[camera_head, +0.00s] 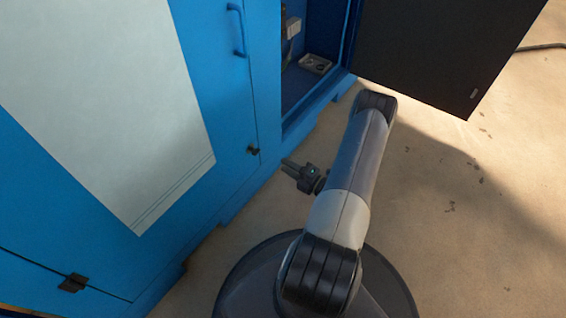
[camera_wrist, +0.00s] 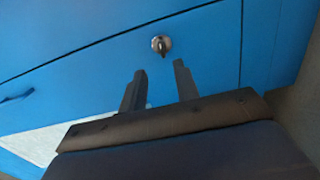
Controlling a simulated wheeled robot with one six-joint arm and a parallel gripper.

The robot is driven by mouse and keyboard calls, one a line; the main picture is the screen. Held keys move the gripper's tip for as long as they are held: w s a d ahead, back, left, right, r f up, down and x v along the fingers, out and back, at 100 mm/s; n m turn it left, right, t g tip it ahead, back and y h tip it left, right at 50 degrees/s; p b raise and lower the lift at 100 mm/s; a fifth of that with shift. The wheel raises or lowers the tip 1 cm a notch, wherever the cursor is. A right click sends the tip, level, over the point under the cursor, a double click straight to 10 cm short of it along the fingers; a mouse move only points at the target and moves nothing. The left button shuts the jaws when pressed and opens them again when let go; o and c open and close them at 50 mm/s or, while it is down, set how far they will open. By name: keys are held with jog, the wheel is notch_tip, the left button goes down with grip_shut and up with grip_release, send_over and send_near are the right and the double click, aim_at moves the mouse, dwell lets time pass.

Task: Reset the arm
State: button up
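My gripper (camera_head: 292,168) is in the middle of the head view, at the end of my grey arm, just right of the blue cabinet (camera_head: 215,75). In the wrist view, the two dark fingers of my gripper (camera_wrist: 158,70) stand apart with nothing between them. They point at the blue cabinet face (camera_wrist: 75,75). A round metal lock (camera_wrist: 161,45) with a key or latch piece sits on that face, just beyond the fingertips. A gap to the cabinet seems to remain, but its size is hard to tell.
The cabinet's dark door (camera_head: 440,50) stands open at the upper right, showing a compartment with a small tray (camera_head: 315,64) inside. A blue handle (camera_head: 237,30) and a dark knob (camera_head: 253,150) are on the closed panel. Concrete floor (camera_head: 450,210) on the right is clear.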

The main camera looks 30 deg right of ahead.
aim_at(260, 151)
dwell(0.3)
jog(key=b+x, duration=0.3)
jog(key=x, duration=0.6)
jog(key=shift+w+a+f, duration=0.15)
jog(key=shift+w, duration=0.2)
jog(key=shift+w+a, duration=0.15)
jog(key=shift+w, duration=0.35)
